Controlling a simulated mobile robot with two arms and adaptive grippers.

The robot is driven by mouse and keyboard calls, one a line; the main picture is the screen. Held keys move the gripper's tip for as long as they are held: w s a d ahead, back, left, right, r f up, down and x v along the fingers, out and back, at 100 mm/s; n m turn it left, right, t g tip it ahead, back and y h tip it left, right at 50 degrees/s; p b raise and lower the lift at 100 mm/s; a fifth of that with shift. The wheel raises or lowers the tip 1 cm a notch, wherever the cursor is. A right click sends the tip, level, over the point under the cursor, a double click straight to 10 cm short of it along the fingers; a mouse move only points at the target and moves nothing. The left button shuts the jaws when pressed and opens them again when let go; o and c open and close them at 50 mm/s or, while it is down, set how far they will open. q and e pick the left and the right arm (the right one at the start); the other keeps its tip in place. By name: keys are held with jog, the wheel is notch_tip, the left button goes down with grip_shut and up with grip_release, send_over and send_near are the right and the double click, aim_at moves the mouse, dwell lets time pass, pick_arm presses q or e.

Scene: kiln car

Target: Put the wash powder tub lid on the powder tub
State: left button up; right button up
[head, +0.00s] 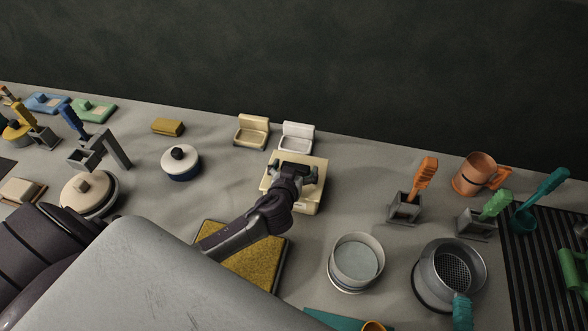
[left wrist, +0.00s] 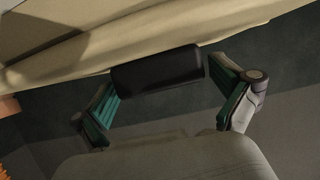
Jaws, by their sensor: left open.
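A cream, rectangular tub (head: 309,206) stands near the back of the bench in the head view, its top partly covered by my left gripper. A flat cream lid (head: 318,164) appears to lie over it; I cannot tell how well it is seated. My left gripper (head: 297,173) is right above the lid. In the left wrist view, the open left gripper (left wrist: 172,85) has a dark bar handle (left wrist: 157,68) between its fingertips, in front of the cream surface. The fingers look apart from the handle. My right gripper is in neither view.
Two soap-dish-like holders, cream (head: 251,133) and white (head: 296,138), stand just behind. A yellow sponge-topped tray (head: 244,258) lies in front, under my arm. A round pale sieve (head: 356,262) and a grey holder (head: 404,209) stand to the right. Clear bench lies left of the tub.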

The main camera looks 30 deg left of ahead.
pick_arm(q)
jog(key=b+v, duration=0.2)
jog(key=v, duration=1)
jog(key=shift+r, duration=0.1)
